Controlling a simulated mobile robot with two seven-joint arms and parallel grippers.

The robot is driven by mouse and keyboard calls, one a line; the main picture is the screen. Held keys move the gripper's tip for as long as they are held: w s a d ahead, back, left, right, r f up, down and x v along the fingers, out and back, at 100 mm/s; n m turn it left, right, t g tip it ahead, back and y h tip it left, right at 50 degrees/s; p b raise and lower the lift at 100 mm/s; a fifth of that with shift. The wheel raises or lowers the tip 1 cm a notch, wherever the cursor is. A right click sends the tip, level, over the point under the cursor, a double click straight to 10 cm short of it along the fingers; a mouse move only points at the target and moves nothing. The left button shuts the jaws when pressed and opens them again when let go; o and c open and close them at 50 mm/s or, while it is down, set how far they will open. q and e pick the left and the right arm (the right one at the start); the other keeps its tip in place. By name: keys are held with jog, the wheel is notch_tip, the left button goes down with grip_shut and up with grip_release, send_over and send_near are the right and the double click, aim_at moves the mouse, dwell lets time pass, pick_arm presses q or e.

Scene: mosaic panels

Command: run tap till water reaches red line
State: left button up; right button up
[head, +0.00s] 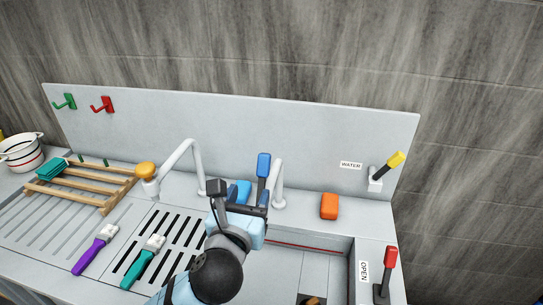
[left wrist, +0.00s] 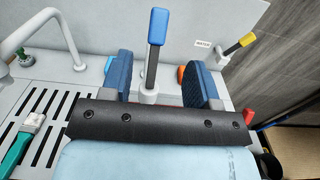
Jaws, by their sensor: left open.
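The sink basin (head: 320,241) is at the lower right in the head view, with a red line (head: 300,246) along its inner back wall. No water can be made out in the part that shows. A white spout (head: 279,184) stands behind it. A yellow-handled lever (head: 394,160) by the WATER label (head: 350,165) tilts up to the right; it also shows in the left wrist view (left wrist: 240,44). My left gripper (head: 240,197) is open in front of a blue-handled lever (head: 264,165). In the left wrist view this lever (left wrist: 157,27) appears between the fingers. My right gripper is not in view.
A red lever (head: 391,257) by the OPEN label (head: 363,271) is at the basin's right. An orange block (head: 329,206) lies on the back ledge. Purple (head: 95,249) and teal (head: 142,261) brushes, a wooden rack (head: 85,185) and another spout (head: 190,146) are to the left.

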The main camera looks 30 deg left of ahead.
aim_at(262, 162)
pick_arm(q)
jog(key=p+x, duration=0.2)
jog(key=x, duration=1)
jog(key=shift+w+a, duration=0.1)
jog(key=shift+w, duration=0.2)
